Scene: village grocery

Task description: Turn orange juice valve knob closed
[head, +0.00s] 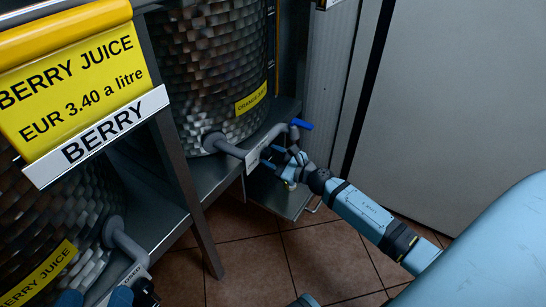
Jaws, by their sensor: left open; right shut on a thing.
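The metal orange juice drum (210,60) carries a yellow label (251,98). A grey pipe (228,149) comes out of its lower side and bends to the right. A bright blue valve knob (303,124) shows at the pipe's end. My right gripper (272,158) is at this tap, just below the knob. It is shut on a part of the valve, and its fingers and the pipe hide which part.
A dark metal stand (182,180) carries the drums. Berry juice signs (75,75) hang at the upper left. A grey flat panel (450,100) rises on the right. The tiled floor (255,260) is open below the tap.

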